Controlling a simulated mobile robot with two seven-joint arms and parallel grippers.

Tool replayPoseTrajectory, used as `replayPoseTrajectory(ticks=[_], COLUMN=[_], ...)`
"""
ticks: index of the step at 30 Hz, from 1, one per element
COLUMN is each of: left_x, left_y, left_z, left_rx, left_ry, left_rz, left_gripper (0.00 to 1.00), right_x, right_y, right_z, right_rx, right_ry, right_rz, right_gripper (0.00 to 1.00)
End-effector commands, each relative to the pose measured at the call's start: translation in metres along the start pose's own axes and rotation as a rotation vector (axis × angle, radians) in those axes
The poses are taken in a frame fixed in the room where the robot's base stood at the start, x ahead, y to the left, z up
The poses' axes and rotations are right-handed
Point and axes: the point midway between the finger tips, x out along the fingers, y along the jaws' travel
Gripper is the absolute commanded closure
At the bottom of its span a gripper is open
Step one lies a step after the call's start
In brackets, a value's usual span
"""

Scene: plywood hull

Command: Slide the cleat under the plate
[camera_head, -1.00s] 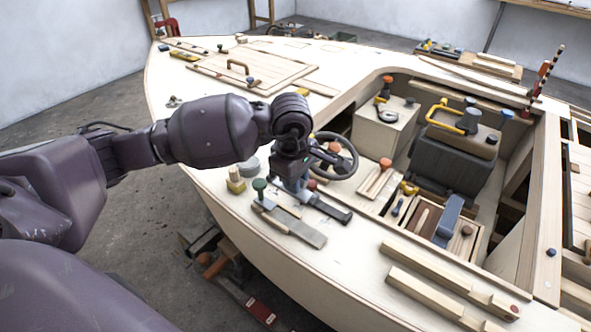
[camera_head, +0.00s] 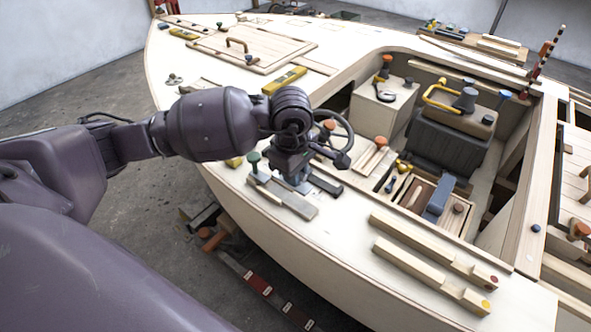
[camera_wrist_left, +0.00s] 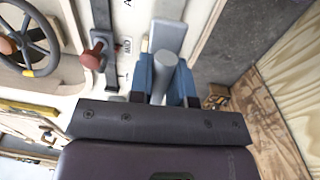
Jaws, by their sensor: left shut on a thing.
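My left gripper (camera_head: 300,183) reaches down over the near side deck of the hull. In the left wrist view its blue fingers (camera_wrist_left: 166,88) are shut on a grey rounded piece (camera_wrist_left: 164,72). I cannot tell for sure whether this piece is the cleat; its lower part is hidden. A flat grey plate (camera_head: 294,204) lies on the deck just in front of the gripper. It also shows beyond the fingers in the wrist view (camera_wrist_left: 168,36). I cannot tell whether the held piece touches it. My right gripper is out of view.
A green-topped knob (camera_head: 254,160) stands left of the gripper, and a dark strip (camera_head: 326,186) lies to its right. A steering wheel (camera_head: 340,132) is close behind. Two notched wooden bars (camera_head: 430,278) lie on the deck to the right. The deck drops away at its near edge.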

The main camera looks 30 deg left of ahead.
Motion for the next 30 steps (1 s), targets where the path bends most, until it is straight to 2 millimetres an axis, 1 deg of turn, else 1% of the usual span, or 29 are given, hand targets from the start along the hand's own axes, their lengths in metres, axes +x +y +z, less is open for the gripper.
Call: replayPoseTrajectory(ticks=[6, 18, 30], left_x=[0.008, 0.021, 0.034], left_y=[-0.001, -0.002, -0.002], left_z=[0.000, 0.000, 0.000], left_rx=[0.000, 0.000, 0.000], left_ry=[-0.001, -0.001, -0.001], left_rz=[-0.001, -0.001, -0.001], left_gripper=[1.00, 1.00, 1.00], right_x=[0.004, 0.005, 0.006], right_y=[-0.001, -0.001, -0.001], right_z=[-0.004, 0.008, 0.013], right_rx=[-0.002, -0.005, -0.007], right_ry=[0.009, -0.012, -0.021], right_rz=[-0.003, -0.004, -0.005], right_gripper=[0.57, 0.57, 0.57])
